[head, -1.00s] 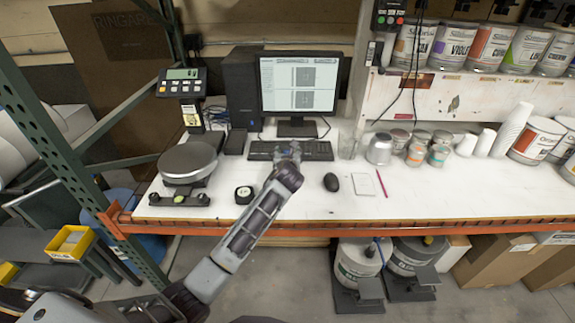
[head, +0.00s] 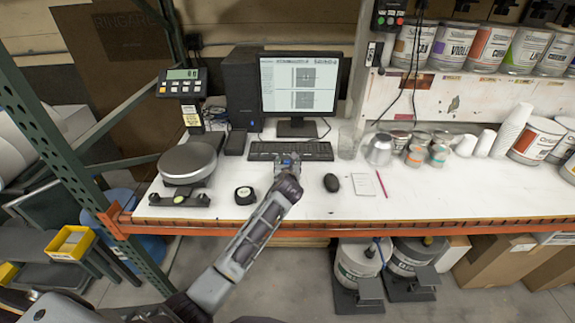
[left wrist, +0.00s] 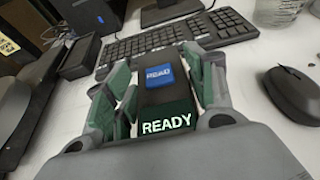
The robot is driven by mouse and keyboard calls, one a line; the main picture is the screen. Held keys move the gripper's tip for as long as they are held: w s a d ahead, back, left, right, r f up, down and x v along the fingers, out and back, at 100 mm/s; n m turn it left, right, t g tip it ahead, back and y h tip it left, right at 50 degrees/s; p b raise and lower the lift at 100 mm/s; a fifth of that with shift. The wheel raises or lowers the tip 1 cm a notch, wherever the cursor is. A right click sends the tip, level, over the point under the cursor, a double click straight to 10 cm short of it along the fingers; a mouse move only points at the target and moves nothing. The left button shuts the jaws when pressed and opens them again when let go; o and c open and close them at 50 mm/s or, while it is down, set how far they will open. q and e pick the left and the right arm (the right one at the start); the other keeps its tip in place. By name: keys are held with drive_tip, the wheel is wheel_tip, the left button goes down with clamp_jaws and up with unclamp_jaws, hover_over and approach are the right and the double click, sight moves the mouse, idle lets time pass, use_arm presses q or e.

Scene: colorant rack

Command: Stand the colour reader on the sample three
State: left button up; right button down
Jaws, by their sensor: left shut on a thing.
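The colour reader (left wrist: 162,85) is a black device with a blue READ button and a lit READY display. My left gripper (head: 287,162) is shut on it, with the green-padded fingers on either side in the left wrist view. In the head view the reader is small and mostly hidden by the gripper, in front of the keyboard. I cannot tell whether it touches the table. I cannot make out which thing is sample three; no label for it is readable. My right gripper is not in view.
The keyboard (head: 262,150) lies behind the gripper, with the mouse (head: 331,183) to the right. A white card (head: 364,187) and a red pencil (head: 382,184) lie farther right. A tape measure (head: 245,195) and a scale (head: 187,163) are on the left. Several cans stand back right.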

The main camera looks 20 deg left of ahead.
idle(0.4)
use_arm(q)
drive_tip(key=o, duration=1.5)
drive_tip(key=b+v, duration=0.1)
drive_tip(key=v, duration=1.1)
